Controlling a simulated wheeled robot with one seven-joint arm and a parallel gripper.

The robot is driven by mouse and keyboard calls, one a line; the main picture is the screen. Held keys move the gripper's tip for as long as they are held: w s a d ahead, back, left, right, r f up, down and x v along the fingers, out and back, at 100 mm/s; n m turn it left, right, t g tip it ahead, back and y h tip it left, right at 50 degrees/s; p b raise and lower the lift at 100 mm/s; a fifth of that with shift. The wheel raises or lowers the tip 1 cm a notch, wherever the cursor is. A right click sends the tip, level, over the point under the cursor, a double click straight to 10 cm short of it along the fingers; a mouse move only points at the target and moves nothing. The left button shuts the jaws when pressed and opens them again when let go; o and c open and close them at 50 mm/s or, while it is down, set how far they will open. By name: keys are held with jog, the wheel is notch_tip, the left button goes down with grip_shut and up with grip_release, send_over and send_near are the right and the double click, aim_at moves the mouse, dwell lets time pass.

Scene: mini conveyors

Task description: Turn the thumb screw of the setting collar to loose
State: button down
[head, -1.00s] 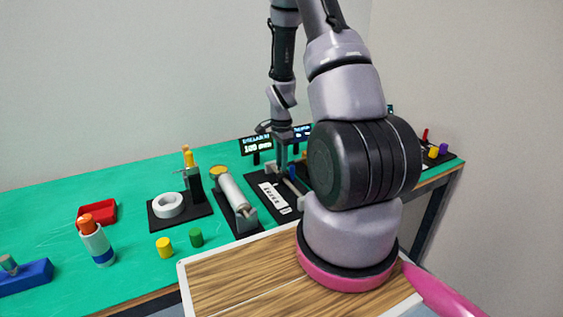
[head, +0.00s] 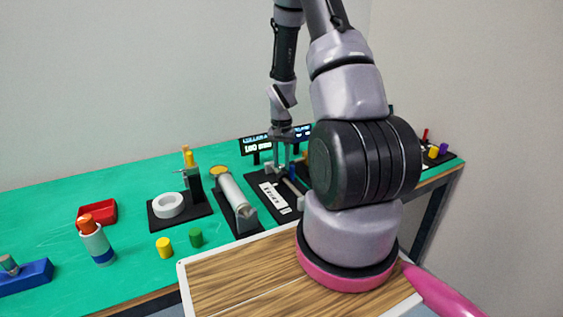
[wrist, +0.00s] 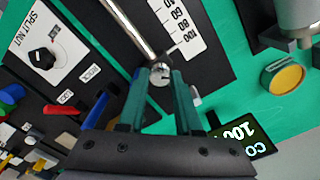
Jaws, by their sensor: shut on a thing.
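In the wrist view, the setting collar with its small silver thumb screw (wrist: 160,74) is at the end of a bright steel rod (wrist: 133,30). My gripper (wrist: 162,84) is shut on the thumb screw, with a teal finger on each side. The fingers and the screw hide most of the collar. A white scale (wrist: 180,27) marked up to 100 lies beside the rod. In the head view, my gripper (head: 281,165) is low over the black board with the white scale (head: 275,196). The screw is too small to make out there.
A lit display (head: 256,148) stands behind the board. A grey roller (head: 236,195) is left of it. In the wrist view, a black knob marked SPLIT NUT (wrist: 42,59) is at the left and a yellow disc (wrist: 285,78) at the right.

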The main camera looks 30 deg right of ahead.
aim_at(282, 165)
jog(key=n, duration=0.5)
jog(key=shift+n, duration=0.3)
jog(key=n, duration=0.5)
jog(key=shift+n, duration=0.7)
jog(key=c, duration=0.6)
grip_release()
notch_tip(282, 165, up, 11)
jog(key=shift+f, duration=0.1)
